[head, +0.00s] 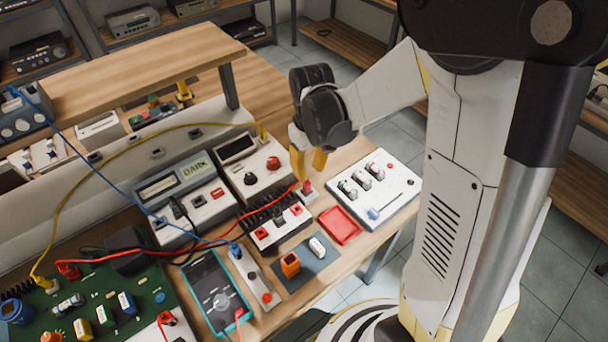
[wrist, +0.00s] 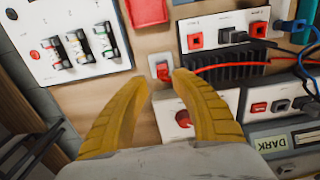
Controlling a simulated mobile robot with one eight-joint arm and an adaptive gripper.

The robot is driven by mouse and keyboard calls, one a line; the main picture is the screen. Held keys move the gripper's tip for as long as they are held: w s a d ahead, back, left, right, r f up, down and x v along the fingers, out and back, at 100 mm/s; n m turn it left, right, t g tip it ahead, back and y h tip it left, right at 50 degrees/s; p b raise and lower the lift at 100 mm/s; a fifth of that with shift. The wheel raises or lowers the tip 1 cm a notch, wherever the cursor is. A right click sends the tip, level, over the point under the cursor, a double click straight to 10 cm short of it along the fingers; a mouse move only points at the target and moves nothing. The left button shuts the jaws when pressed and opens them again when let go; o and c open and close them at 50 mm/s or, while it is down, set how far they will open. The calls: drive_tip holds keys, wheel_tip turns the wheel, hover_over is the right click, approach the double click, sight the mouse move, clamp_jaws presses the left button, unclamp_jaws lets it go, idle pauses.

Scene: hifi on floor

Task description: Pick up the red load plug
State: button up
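The red load plug (head: 307,187) stands in a small white block on the workbench, with a red cable near it running left. In the wrist view the plug (wrist: 162,71) shows just beyond and between my fingertips. My gripper (head: 309,165) has yellow fingers spread apart and empty, pointing down just above the plug. In the wrist view, my gripper (wrist: 161,82) shows a clear gap between its fingers, and I see no contact with the plug.
A red tray (head: 340,225) and a white panel with several fuse-like parts (head: 395,195) are close by. A white box with a red knob (head: 255,165) stands behind and left of the plug. A black finned block (wrist: 225,72) and cables crowd one side.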

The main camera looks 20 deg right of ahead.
sight(307, 182)
drive_tip(key=f+b, duration=0.1)
drive_tip(key=f, duration=0.1)
drive_tip(key=f+b, duration=0.1)
drive_tip(key=f, duration=0.2)
drive_tip(key=f+b, duration=0.1)
drive_tip(key=f, duration=0.2)
drive_tip(key=shift+w+a, duration=0.25)
drive_tip(key=shift+r, duration=0.1)
clamp_jaws()
